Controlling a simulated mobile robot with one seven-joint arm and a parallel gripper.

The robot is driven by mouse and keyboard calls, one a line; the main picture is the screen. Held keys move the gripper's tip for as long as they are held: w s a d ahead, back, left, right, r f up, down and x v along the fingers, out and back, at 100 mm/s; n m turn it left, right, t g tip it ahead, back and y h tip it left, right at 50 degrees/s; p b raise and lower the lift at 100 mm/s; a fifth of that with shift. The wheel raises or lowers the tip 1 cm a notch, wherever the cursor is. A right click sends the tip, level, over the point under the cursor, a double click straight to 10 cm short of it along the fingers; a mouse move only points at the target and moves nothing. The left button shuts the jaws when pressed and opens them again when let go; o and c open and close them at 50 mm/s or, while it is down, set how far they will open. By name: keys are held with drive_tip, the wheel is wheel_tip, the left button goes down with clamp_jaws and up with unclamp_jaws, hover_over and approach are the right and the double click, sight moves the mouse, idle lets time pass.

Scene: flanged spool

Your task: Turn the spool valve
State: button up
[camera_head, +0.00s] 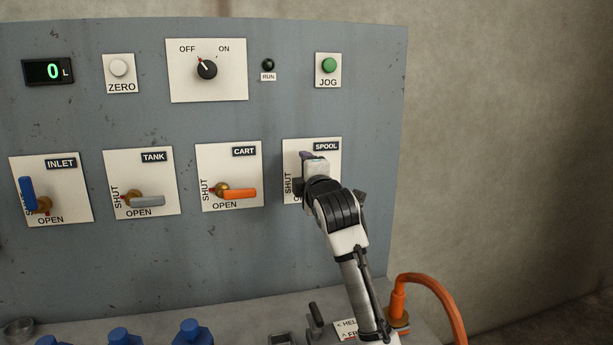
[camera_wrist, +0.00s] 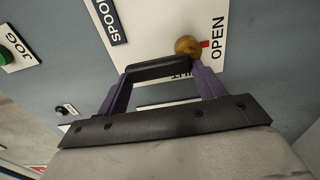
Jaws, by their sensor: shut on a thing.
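The spool valve plate (camera_head: 328,149) is on the lower right of the panel, with SPOOL, SHUT and OPEN labels. My gripper (camera_head: 308,158) is in front of it and hides the hub and handle in the head view. In the wrist view, the valve's black handle (camera_wrist: 160,68) lies between the two purple fingers of my gripper (camera_wrist: 163,72), which is shut on it. The brass hub (camera_wrist: 187,45) shows at the handle's right end, beside the OPEN label. The handle points from the hub toward the SPOOL label side, up on the panel, along SHUT.
To the left are the orange-handled cart valve (camera_head: 238,193), the grey-handled tank valve (camera_head: 148,200) and the blue-handled inlet valve (camera_head: 27,193). The green JOG button (camera_head: 329,65) is above. An orange hose (camera_head: 440,290) curves at the lower right. The display (camera_head: 48,71) reads 0 L.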

drive_tip(key=o, duration=1.4)
drive_tip(key=b+v, duration=0.3)
drive_tip(key=v, duration=1.1)
